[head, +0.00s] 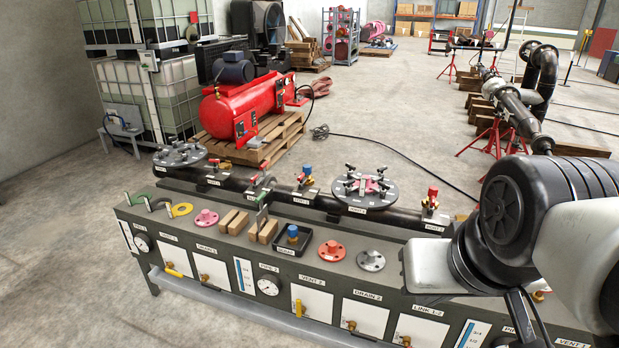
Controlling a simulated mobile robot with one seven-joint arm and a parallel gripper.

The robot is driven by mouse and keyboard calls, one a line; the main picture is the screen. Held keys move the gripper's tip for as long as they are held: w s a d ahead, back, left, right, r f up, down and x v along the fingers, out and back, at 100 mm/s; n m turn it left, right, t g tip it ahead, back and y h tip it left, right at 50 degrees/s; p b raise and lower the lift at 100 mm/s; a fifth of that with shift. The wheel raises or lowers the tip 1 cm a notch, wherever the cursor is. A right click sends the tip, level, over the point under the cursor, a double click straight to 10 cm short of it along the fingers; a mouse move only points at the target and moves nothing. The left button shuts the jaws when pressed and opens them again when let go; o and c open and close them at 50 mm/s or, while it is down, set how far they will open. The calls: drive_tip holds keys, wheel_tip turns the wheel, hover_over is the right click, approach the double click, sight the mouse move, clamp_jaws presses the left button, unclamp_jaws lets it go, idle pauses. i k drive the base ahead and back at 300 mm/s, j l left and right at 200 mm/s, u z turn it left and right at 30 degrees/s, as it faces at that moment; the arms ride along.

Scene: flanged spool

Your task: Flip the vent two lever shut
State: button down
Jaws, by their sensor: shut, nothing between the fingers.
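The white panel labelled VENT 2 (314,302) is on the front face of the dark bench. Its small yellow lever (299,308) is at the panel's lower left and looks upright; its exact angle is too small to be sure of. On top, a valve with a blue cap (307,174) stands on the black pipe behind a small tag that I cannot read surely. My arm comes in from the right and covers the bench's right end. I cannot make out my gripper's fingertips, and nothing of mine touches the VENT 2 lever.
Neighbouring panels carry similar levers, including DRAIN 2 (357,313) on the right. A pressure gauge (268,287) is left of VENT 2. The bench top holds wooden blocks (234,221), a black tray (291,246), a red flange (332,250) and a grey flange (370,260). Floor at lower left is clear.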

sight(300, 311)
drive_tip(key=i+j, duration=0.45)
drive_tip(key=j, duration=0.2)
drive_tip(key=i+j, duration=0.5)
drive_tip(key=j, duration=0.15)
